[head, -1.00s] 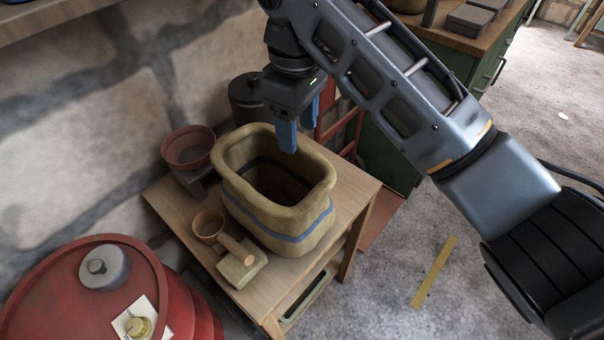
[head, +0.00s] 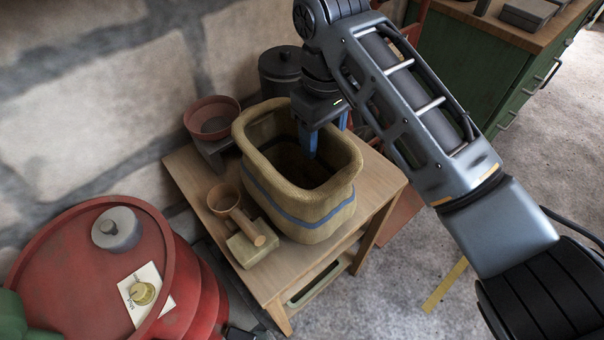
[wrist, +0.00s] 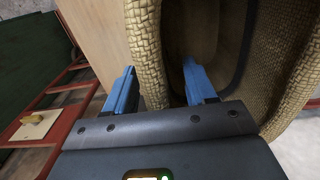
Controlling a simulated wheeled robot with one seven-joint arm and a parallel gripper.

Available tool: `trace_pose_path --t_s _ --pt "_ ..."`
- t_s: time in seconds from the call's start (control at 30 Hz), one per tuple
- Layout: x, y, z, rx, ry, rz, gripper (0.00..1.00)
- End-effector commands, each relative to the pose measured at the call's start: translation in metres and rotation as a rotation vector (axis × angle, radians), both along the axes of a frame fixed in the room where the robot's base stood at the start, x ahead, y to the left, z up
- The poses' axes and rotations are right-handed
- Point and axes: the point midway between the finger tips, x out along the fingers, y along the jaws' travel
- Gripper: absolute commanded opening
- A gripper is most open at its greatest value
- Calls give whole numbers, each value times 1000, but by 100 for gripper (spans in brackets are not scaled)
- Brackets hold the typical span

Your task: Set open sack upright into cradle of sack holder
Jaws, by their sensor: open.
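The open sack (head: 300,215) is tan woven cloth with a blue stripe and stands upright, mouth up, on a small wooden table (head: 380,190). My gripper (head: 322,145) is at the far right part of the sack's rim, blue fingers pointing down. In the wrist view the gripper (wrist: 160,90) is open, with the sack's rolled rim (wrist: 148,60) between its two fingers. One finger is outside the sack and the other is inside its mouth. The fingers appear apart from the rim. A red metal frame (wrist: 60,105), which may be the sack holder, shows left in the wrist view.
A reddish bowl (head: 212,117), a wooden scoop (head: 232,205) and a pale block (head: 250,245) lie left of the sack. A dark lidded pot (head: 280,70) stands behind. A red drum (head: 90,265) is at front left, a green cabinet (head: 470,75) at back right.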

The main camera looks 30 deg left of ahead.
Motion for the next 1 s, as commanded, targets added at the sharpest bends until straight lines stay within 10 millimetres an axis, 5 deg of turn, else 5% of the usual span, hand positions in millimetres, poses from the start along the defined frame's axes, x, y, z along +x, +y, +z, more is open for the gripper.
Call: trace_pose_path --t_s 0.23,0.8,1.0 --pt "0 0 -4 0 0 0 55" --pt "0 0 -4 0 -1 1 2" --pt "0 0 -4 -1 -1 1 0"
